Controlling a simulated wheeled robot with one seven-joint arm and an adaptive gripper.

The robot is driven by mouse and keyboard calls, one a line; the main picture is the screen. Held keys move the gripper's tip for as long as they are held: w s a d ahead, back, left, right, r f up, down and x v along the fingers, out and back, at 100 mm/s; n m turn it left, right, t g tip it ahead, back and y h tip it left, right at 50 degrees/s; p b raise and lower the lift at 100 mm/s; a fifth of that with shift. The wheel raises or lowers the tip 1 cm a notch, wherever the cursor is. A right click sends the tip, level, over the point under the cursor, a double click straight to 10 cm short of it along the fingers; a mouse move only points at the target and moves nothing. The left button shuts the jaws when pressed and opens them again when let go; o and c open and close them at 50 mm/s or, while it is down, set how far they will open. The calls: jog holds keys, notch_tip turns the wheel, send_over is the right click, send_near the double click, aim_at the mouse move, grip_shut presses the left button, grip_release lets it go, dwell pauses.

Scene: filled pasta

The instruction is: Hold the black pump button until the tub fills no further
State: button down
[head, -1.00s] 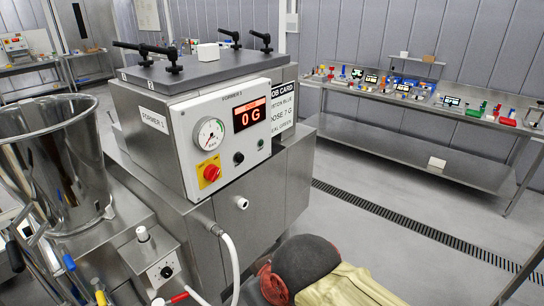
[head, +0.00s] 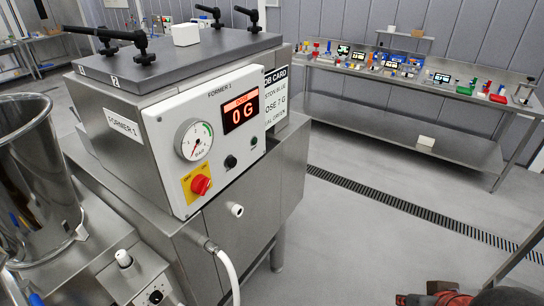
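The steel machine labelled FORMER 1 carries a white control panel (head: 205,150) in the head view. A small black button or knob (head: 230,161) sits low on the panel, beside the red rotary switch (head: 201,185). A second black round control (head: 155,297) shows on a low steel box at the bottom edge, partly cut off. I cannot tell which is the pump button. The red display (head: 241,110) reads 0 G. A large steel tub (head: 45,185) stands at the left, partly out of frame; its contents are hidden.
A white hose (head: 229,270) hangs from the machine's lower front. A dark and red object (head: 445,298) is cut off at the bottom right. A steel bench (head: 420,90) with small coloured items stands along the back wall. Grey floor with a drain (head: 400,220) is open.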

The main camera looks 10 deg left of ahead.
jog(key=shift+d, duration=0.1)
jog(key=w+a+r+n+t+p, duration=0.1)
jog(key=w+a+r+p, duration=0.1)
jog(key=w+a+p, duration=0.3)
jog(key=w+a+r+n+t+y+p, duration=0.1)
jog(key=w+r+p, duration=0.1)
jog(key=w, duration=0.6)
jog(key=w+a+r+n+p, duration=0.1)
jog(key=w+a+r+p, duration=0.1)
jog(key=w+a+p, duration=0.3)
jog(key=w+a+f+n+y+p, duration=0.1)
jog(key=w+a+p, duration=0.2)
jog(key=a, duration=0.4)
jog(key=w+a+f+n+y+p, duration=0.1)
jog(key=w+a+n+y+p, duration=0.1)
jog(key=a, duration=0.4)
jog(key=w+a+f+n+t+y+p, duration=0.1)
jog(key=w+a+f+y+p, duration=0.1)
jog(key=w+a+p, duration=0.2)
jog(key=a, duration=0.3)
jog(key=shift+w+a, duration=0.2)
jog(key=shift+a, duration=0.1)
